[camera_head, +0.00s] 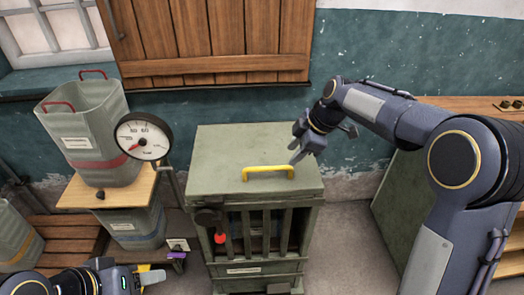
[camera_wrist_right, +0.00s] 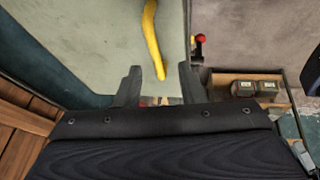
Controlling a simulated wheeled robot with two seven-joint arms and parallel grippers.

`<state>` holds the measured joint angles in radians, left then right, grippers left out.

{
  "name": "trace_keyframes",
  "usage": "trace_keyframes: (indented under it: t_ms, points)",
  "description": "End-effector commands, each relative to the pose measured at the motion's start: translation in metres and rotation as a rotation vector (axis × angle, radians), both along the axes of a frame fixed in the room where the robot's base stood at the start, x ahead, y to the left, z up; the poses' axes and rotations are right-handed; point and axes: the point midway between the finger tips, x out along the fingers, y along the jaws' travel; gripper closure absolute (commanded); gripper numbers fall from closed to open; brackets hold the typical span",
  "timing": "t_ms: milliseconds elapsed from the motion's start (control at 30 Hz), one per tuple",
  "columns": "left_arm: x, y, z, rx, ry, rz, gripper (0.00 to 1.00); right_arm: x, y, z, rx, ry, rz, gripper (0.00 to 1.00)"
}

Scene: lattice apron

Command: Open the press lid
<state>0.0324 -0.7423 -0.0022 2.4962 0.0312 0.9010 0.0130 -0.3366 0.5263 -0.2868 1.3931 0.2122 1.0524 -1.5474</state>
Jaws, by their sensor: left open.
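The press (camera_head: 255,215) is a grey-green slatted box. Its flat lid (camera_head: 230,150) looks shut and has a yellow bar handle (camera_head: 268,173) along its front edge. My right gripper (camera_head: 298,153) is over the right side of the lid, close to the handle's right end. In the right wrist view its two fingers (camera_wrist_right: 159,80) are apart, with one end of the yellow handle (camera_wrist_right: 151,35) showing between the tips. Whether the fingers touch the handle cannot be told. My left gripper (camera_head: 150,277) is low at the bottom left, away from the press, open and empty.
A red-tipped knob (camera_head: 219,237) sits on the press front. To the left stand a round gauge (camera_head: 144,137) and a metal bin (camera_head: 88,135) on a wooden board. Wooden shutters (camera_head: 210,45) are on the wall behind. Bare floor (camera_head: 345,235) lies right of the press.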

Motion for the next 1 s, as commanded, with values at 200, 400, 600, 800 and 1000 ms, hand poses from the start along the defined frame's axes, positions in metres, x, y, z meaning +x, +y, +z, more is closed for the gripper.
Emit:
trace_keyframes:
  t_ms: [200,400,600,800,1000]
  points:
    - [0.0,0.0,0.004,0.0,0.0,0.0,0.45,0.013,0.013,-0.011,-0.029,-0.023,0.082,0.64]
    - [0.0,0.0,0.01,0.0,0.0,0.0,0.45,0.018,0.025,-0.037,-0.028,-0.019,0.081,0.64]
    - [0.0,0.0,0.015,0.0,0.0,0.0,0.45,0.023,0.035,-0.063,-0.028,-0.021,0.079,0.64]
    - [0.0,0.0,0.017,0.0,0.0,0.0,0.45,0.025,0.04,-0.076,-0.028,-0.023,0.079,0.64]
    - [0.0,0.0,0.017,0.0,0.0,0.0,0.45,0.026,0.04,-0.077,-0.028,-0.023,0.079,0.64]
